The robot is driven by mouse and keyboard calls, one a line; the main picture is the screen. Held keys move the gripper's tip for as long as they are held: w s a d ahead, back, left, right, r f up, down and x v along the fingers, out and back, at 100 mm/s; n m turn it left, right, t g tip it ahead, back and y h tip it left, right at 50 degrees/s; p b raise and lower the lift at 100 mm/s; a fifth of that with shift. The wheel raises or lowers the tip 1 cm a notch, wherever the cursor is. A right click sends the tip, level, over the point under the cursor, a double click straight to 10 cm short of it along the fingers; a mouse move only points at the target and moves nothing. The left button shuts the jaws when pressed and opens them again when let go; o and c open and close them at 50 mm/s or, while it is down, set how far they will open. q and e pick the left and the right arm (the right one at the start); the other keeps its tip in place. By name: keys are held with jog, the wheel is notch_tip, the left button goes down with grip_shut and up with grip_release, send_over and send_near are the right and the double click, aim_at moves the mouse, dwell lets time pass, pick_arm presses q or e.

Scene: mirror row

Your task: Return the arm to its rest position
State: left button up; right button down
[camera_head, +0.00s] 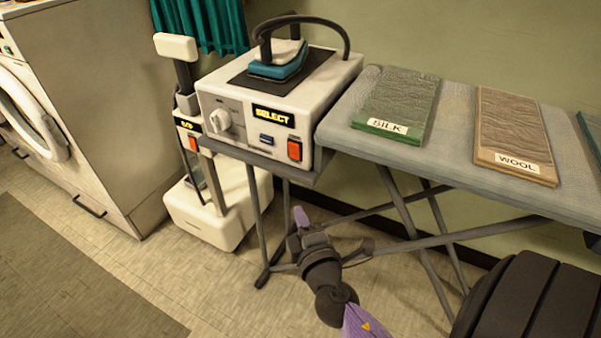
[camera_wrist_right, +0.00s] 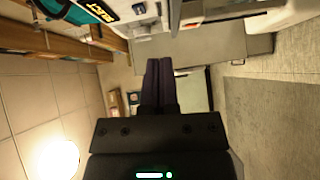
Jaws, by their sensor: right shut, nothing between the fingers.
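My right gripper (camera_head: 301,216) is in the lower middle of the head view, in front of the ironing board's legs and below the steam station. In the right wrist view its two dark fingers (camera_wrist_right: 159,86) lie together, shut and empty. It touches nothing that I can see. My right arm (camera_head: 334,300) comes up from the bottom edge, with a purple section at the frame's edge. My left gripper does not show in either view.
The steam station (camera_head: 256,130) with its iron (camera_head: 279,62) stands on the ironing board (camera_head: 455,135). SILK (camera_head: 400,97) and WOOL (camera_head: 515,125) fabric pads lie on the board. A white floor unit (camera_head: 215,215) and washer (camera_head: 90,95) stand left. Lower-left floor is clear.

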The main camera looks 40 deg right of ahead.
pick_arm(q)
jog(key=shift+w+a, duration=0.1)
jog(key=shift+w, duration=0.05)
pick_arm(e)
jog(key=s+a+f+m+g+y+p, duration=0.2)
jog(key=s+f+g+p, duration=0.15)
jog(key=s+f, duration=0.45)
jog(key=s+a+f+m+g+y+p, duration=0.25)
jog(key=s+f+g, duration=0.25)
jog(key=f, duration=0.6)
pick_arm(q)
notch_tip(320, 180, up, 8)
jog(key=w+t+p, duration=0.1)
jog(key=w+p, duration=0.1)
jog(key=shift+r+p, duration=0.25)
jog(key=shift+p, duration=0.15)
pick_arm(e)
jog(key=s+f+m+g, duration=0.2)
jog(key=s+f+g, duration=0.1)
jog(key=s, duration=1)
jog(key=s+f+m+g+y, duration=0.1)
jog(key=s+f+m+g, duration=0.2)
jog(key=s, duration=1)
jog(key=shift+f+m+g, duration=0.25)
jog(key=shift+m+g, duration=0.1)
jog(key=shift+g, duration=0.8)
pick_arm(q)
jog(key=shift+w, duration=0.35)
pick_arm(e)
jog(key=shift+w, duration=0.1)
